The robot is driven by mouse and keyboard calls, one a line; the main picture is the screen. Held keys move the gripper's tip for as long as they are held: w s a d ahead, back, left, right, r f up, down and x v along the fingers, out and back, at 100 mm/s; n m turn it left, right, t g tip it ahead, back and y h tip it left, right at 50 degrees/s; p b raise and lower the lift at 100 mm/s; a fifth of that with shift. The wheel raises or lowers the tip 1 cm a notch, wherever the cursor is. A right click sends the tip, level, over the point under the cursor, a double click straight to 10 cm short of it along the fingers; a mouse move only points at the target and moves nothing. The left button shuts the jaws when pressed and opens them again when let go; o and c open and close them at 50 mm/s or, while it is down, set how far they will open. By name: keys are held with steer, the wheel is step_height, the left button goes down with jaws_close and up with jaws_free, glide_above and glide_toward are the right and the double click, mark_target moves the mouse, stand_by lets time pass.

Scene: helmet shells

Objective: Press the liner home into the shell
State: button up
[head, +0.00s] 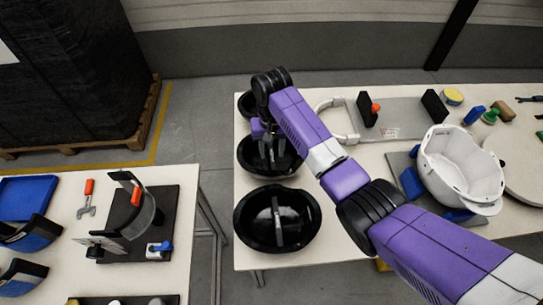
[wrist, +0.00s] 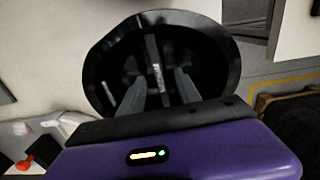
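A white helmet shell (head: 440,178) sits open side up between blue blocks on the right of the table. Black bowl-shaped pieces that look like liners stand in a column at the table's left edge: a near one (head: 250,232), a middle one (head: 246,160) and a far one partly hidden by my arm. The near one has a grey strip across its inside. My gripper (head: 268,148) points down over the middle liner. In the wrist view that liner (wrist: 205,45) lies under my two grey fingers (wrist: 158,80), which stand apart with its central strip between and beyond them.
Blue blocks (head: 411,184) flank the shell. A grey board with a white band (head: 345,120) and black blocks (head: 434,106) lies behind. Brushes and small tools are at the back right. A second table (head: 180,285) with a fixture stands left, across a gap.

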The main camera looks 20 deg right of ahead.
steer(key=shift+f, duration=0.85)
steer(key=shift+c, duration=0.4)
jaws_close()
steer(key=shift+r, duration=0.2)
